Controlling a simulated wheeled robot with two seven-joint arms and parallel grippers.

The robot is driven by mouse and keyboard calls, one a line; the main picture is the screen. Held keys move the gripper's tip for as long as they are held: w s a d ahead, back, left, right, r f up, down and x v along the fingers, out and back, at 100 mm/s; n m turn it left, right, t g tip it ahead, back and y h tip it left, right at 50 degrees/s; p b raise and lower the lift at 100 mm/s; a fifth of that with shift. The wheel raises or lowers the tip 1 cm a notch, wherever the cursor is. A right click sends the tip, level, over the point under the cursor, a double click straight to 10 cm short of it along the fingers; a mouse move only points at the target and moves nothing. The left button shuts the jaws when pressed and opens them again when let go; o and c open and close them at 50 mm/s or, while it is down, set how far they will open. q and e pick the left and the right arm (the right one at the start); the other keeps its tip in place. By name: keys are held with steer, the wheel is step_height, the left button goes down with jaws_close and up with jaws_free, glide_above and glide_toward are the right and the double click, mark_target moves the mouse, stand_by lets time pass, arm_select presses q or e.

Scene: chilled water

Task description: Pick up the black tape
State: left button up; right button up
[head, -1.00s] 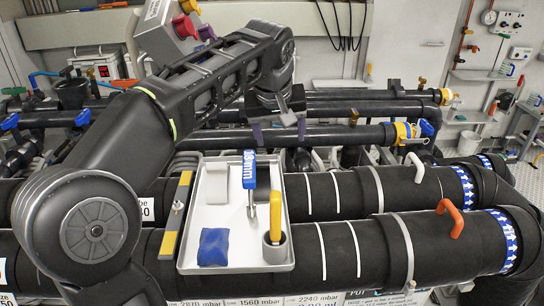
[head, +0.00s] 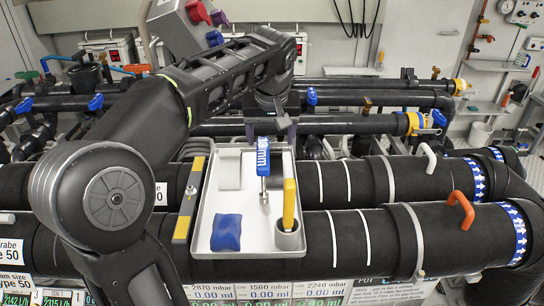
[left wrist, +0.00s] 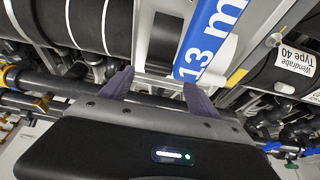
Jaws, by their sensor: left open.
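A pale tray (head: 204,225) lies across the thick black pipes in the head view. It holds a whitish roll-like piece (head: 230,169), a blue wrench (head: 263,157) marked 13 mm, a blue cloth-like lump (head: 226,232) and a cup (head: 289,238) with a yellow-handled tool (head: 289,203). My left gripper (head: 271,132) is open and empty just beyond the tray's far edge. In the left wrist view its fingers (left wrist: 158,91) are spread apart, with the blue wrench (left wrist: 210,40) beyond them. My right gripper is not in view.
Thick black pipes (head: 340,185) with white stripes run under and beside the tray. Thinner pipes with blue valve handles (head: 95,103) lie behind. An orange handle (head: 461,208) stands up from the front pipe. A yellow-and-grey bar (head: 188,200) lies along the tray's left side.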

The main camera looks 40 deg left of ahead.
mark_target(272, 148)
arm_select(q)
steer(key=shift+f, duration=0.1)
steer(key=shift+w+f, duration=0.2)
steer(key=shift+f, duration=0.15)
steer(key=p+x, duration=0.1)
steer(key=x, duration=0.3)
steer(key=shift+w+f, duration=0.1)
steer(key=shift+w, duration=0.05)
steer(key=shift+c, duration=0.5)
steer(key=c, duration=1.3)
steer(key=shift+p, duration=0.4)
